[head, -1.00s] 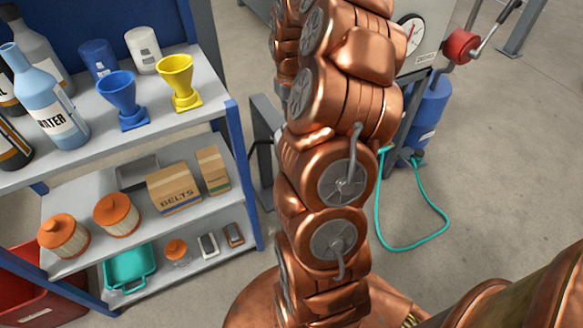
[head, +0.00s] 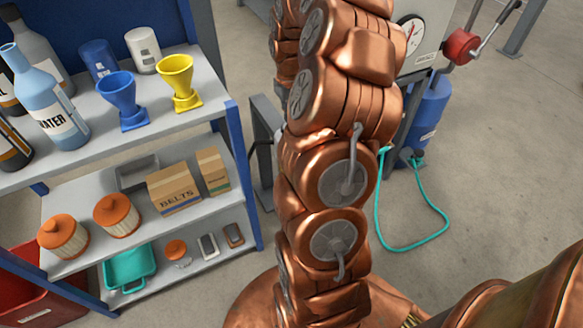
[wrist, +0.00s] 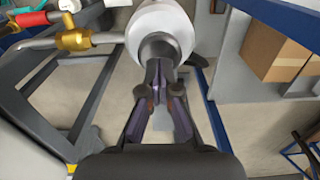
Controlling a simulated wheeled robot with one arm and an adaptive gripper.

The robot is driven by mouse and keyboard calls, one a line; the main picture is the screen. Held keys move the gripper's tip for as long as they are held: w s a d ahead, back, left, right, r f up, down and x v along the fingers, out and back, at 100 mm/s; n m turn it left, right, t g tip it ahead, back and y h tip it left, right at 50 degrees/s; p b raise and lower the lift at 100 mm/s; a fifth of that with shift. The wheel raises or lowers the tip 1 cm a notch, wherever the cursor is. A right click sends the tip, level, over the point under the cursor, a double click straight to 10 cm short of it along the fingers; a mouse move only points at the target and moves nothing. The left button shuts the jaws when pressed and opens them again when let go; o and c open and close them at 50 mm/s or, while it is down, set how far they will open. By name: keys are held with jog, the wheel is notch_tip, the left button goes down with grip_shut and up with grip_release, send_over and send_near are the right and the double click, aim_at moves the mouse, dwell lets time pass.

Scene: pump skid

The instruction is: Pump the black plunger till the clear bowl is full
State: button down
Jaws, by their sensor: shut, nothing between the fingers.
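My gripper (wrist: 157,90) shows in the wrist view, with its fingers together and nothing between them. Its tips are at a dark grey round part (wrist: 164,47) on the end of a white cylinder (wrist: 160,22). I cannot tell whether the tips touch that part, or whether it is the black plunger. The clear bowl cannot be made out in either view, so its level cannot be read. In the head view my copper arm hides the gripper and much of the skid.
A brass valve (wrist: 76,38) on a pipe is left of the cylinder. Grey frame bars run alongside. A shelf unit (head: 235,150) with funnels, bottles and boxes stands left of my arm. A teal hose (head: 445,222) loops on the floor at right, beside a blue cylinder (head: 428,108).

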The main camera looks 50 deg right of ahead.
jog(key=shift+f, duration=0.15)
jog(key=shift+f+b, duration=0.6)
jog(key=shift+f, duration=1.25)
jog(key=shift+r, duration=0.15)
jog(key=shift+r+p, duration=0.7)
jog(key=shift+r, duration=1.15)
jog(key=shift+r+p, duration=1.05)
jog(key=shift+r, duration=1.95)
